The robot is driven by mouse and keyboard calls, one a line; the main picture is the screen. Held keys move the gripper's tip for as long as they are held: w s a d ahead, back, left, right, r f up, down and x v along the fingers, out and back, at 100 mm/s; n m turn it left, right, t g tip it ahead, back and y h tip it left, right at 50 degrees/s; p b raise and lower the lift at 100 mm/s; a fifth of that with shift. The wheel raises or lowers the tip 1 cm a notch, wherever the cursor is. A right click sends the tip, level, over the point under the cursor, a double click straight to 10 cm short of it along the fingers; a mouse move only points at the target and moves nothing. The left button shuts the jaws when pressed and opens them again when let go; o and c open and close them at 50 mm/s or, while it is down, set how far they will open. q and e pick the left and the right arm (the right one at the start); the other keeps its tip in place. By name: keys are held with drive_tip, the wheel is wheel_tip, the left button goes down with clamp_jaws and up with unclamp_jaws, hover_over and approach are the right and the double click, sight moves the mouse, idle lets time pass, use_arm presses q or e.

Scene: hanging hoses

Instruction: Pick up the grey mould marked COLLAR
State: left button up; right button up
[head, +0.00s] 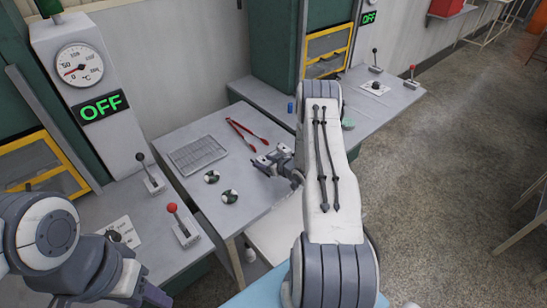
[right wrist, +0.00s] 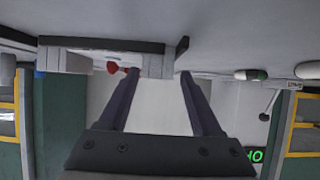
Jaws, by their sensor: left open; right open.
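No grey mould with a readable COLLAR mark can be made out in either view. My right gripper (head: 263,163) is open over the grey table (head: 181,143), close to the red tongs (head: 243,131). In the right wrist view its two dark fingers (right wrist: 157,78) are spread, with nothing held between them. My left gripper (head: 150,294) is partly visible at the bottom left, away from the table. My right arm hides part of the worktop behind it.
A wire rack (head: 197,154) and two dark-and-white discs (head: 211,177) (head: 229,197) lie on the table. A red-knobbed lever (head: 182,226) and a black-knobbed lever (head: 150,175) stand at left. A small blue object (head: 290,107) and a green one (head: 347,123) sit beside my right arm.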

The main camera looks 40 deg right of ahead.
drive_tip(key=c, duration=1)
clamp_jaws()
